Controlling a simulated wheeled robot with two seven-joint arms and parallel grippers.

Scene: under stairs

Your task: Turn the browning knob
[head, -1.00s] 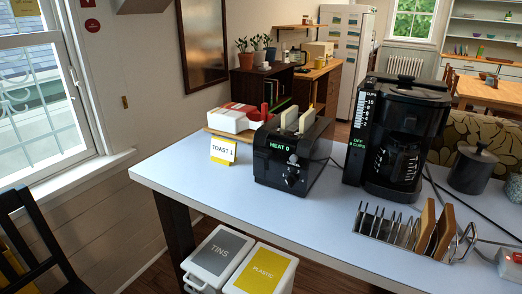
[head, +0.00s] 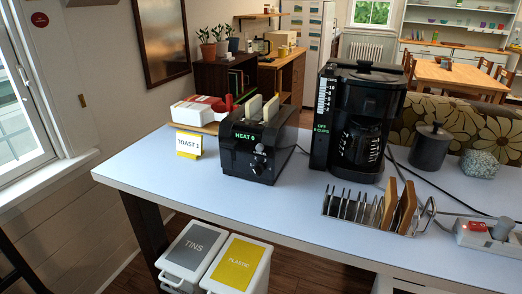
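A black toaster (head: 247,150) stands on the pale table, with two slices of bread (head: 262,108) sticking up from its slots. Its front has a green display reading HEAT and a digit that is too small to read surely. Small round controls, including a knob (head: 258,169), sit on the front at the right side. I cannot tell which one is the browning knob, as labels are not legible. A card reading TOAST 1 (head: 189,145) stands left of the toaster. Neither of my grippers is in view.
A coffee maker (head: 341,80) stands right of the toaster. A toast rack (head: 345,208) with bread is in front of it. A dark canister (head: 431,150) and a power strip (head: 485,235) are farther right. The table (head: 200,195) is clear in front of the toaster. Bins (head: 236,265) stand below.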

